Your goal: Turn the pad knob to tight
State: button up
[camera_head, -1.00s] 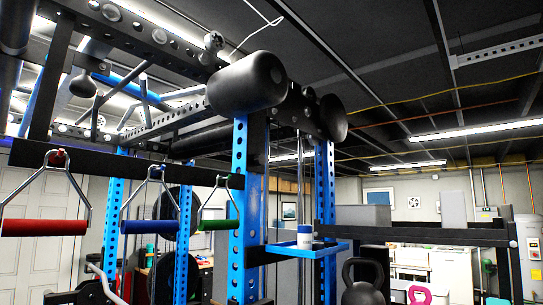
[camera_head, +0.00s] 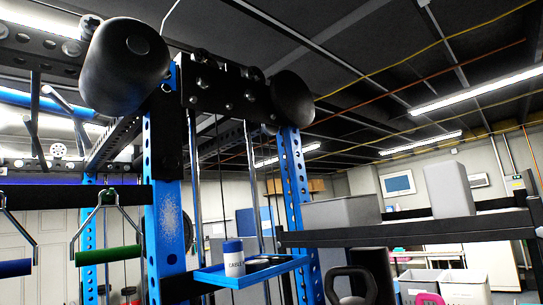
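No knob that I can name for certain as the pad knob shows. Two black rounded pads sit high on the rack: a large one (camera_head: 125,65) at upper left and a smaller one (camera_head: 292,97) to its right. A dark crossbar (camera_head: 225,88) with several small bolt-like fittings runs between them on the blue uprights (camera_head: 165,200). Any marking for tight is not legible. My gripper is not in this view.
A blue tray (camera_head: 215,277) holding a white tub with a blue lid (camera_head: 233,262) juts from the rack. A kettlebell (camera_head: 352,285) is at lower right. A dark rail (camera_head: 410,232) crosses the right side. A green handle (camera_head: 108,255) hangs left.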

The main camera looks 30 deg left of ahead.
aim_at(169, 163)
jog(key=z, duration=0.1)
jog(key=i, duration=1.25)
jog(key=u, duration=0.7)
jog(key=i, duration=0.5)
jog(key=u, duration=0.25)
jog(key=k, duration=0.8)
jog(key=u, duration=0.2)
jog(key=i, duration=0.8)
jog(key=z, duration=0.05)
